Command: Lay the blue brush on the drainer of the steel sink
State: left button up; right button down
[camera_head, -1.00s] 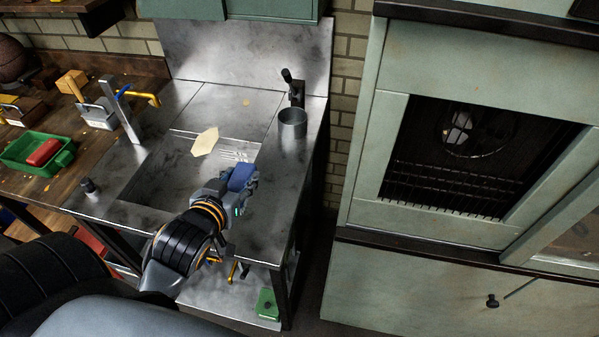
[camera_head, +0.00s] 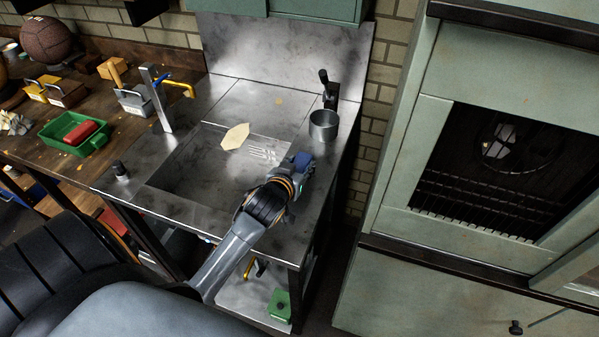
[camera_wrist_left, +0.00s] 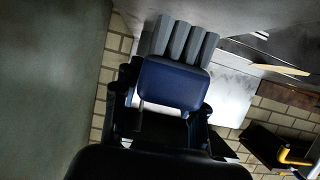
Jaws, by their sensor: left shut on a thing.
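The steel sink (camera_head: 187,172) has a sunken basin and a flat steel top around it. Several pale slots (camera_head: 263,154), which look like its drainer, show just left of my left gripper (camera_head: 294,172). My left gripper is shut on the blue brush (camera_head: 301,160), above the right side of the sink. In the left wrist view the blue brush (camera_wrist_left: 172,83) has a dark blue body and grey ridged bristles pointing away from me. Whether the brush touches the steel is unclear. My right gripper is not in view.
A steel cup (camera_head: 323,126) stands behind the gripper, by a dark-handled fitting (camera_head: 328,88). A pale flat piece (camera_head: 235,136) lies at the basin's back. A green tray (camera_head: 72,133) with a red block (camera_head: 79,132) is on the wooden bench at left. An oven cabinet (camera_head: 398,190) stands at right.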

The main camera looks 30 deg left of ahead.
pick_arm(q)
notch_tip(320, 180, down, 2)
jog(key=shift+f, duration=0.25)
jog(key=shift+s+f, duration=0.1)
jog(key=shift+f, duration=0.1)
jog(key=shift+f, duration=0.2)
jog(key=o, duration=1.2)
jog(key=shift+r, duration=0.1)
jog(key=shift+r, duration=0.15)
jog(key=v, duration=1.2)
jog(key=shift+b, duration=0.4)
